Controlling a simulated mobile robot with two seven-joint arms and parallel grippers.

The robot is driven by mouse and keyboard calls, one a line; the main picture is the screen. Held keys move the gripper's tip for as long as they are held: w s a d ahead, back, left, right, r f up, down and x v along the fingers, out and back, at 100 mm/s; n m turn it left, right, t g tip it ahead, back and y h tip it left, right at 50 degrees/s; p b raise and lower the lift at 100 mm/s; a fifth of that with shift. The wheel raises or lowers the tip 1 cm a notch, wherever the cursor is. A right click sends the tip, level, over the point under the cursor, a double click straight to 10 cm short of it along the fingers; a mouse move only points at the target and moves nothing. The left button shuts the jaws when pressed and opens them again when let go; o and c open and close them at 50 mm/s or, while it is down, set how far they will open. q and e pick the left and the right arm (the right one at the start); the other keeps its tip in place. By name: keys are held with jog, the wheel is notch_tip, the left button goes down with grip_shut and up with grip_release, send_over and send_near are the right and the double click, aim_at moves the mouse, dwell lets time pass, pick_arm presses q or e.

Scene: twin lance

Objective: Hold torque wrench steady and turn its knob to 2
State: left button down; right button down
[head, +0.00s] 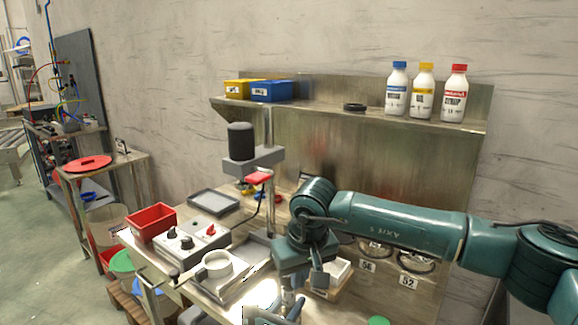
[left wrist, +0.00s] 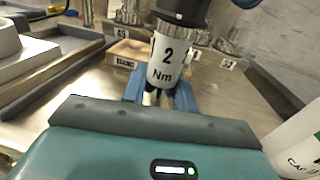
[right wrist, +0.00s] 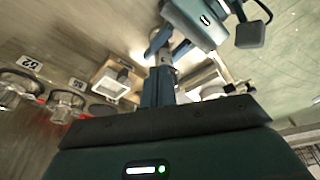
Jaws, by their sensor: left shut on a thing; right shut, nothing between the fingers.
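The torque wrench (left wrist: 165,62) shows in the left wrist view as a white body marked "2 Nm" with a black knob (left wrist: 183,12) at its top. My left gripper (left wrist: 160,98) is shut on the white body, its blue fingers on either side. In the head view my left gripper (head: 275,314) is at the bottom edge, and the wrench is hard to make out. My right gripper (head: 318,280) is shut and empty just above and right of it, fingers pointing down. In the right wrist view my right gripper (right wrist: 159,75) is close to the left gripper's fingers; any contact cannot be told.
A control box (head: 190,238), a red bin (head: 151,222) and a white ring-shaped part (head: 217,267) are on the left. Bottles (head: 425,90) and bins stand on the shelf (head: 330,113).

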notch_tip(320, 180, up, 6)
dwell(0.5)
pick_arm(q)
jog(key=c, duration=1)
grip_release()
